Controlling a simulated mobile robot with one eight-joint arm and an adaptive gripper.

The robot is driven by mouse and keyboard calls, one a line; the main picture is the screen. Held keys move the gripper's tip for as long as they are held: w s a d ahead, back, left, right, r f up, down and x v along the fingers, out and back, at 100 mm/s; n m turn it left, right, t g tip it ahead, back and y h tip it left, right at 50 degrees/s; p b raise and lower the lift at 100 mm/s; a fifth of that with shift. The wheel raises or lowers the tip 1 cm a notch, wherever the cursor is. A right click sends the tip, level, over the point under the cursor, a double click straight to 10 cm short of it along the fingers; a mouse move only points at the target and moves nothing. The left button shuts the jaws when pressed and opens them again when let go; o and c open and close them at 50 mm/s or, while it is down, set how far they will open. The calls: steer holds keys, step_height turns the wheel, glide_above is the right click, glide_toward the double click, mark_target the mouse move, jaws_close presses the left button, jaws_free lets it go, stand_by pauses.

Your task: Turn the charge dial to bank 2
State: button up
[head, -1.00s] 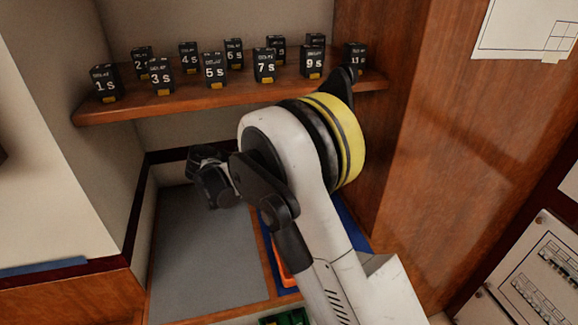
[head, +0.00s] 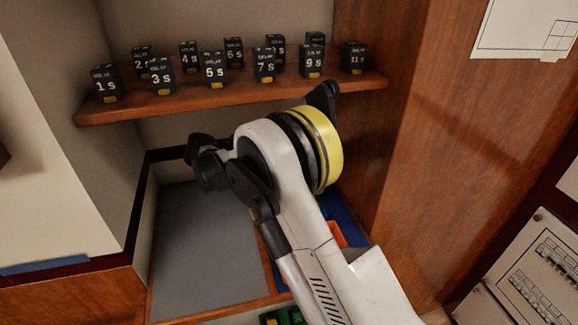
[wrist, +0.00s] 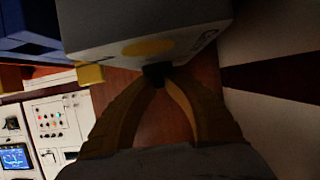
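I cannot make out the charge dial in either view. A pale control panel (wrist: 55,125) shows at the left of the wrist view, with small coloured buttons and a lit blue screen (wrist: 15,156). No dial can be told apart on it. My gripper (wrist: 157,76) has its two fingers converging on dark tips in the wrist view, and they look shut. No held thing can be made out between them. In the head view my gripper (head: 205,165) is a dark shape below the shelf, above the grey surface.
A wooden shelf (head: 240,96) carries several black numbered boxes above my arm. A grey box with a yellow oval (wrist: 145,47) fills the area beyond the fingertips, close by. A blue tray (head: 340,212) with an orange thing (head: 337,235) lies behind my arm. A breaker panel (head: 525,280) is at far right.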

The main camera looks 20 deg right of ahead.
steer(key=o, duration=0.3)
steer(key=v, duration=0.7)
steer(key=shift+a+r, duration=0.1)
steer(key=shift+a, duration=0.2)
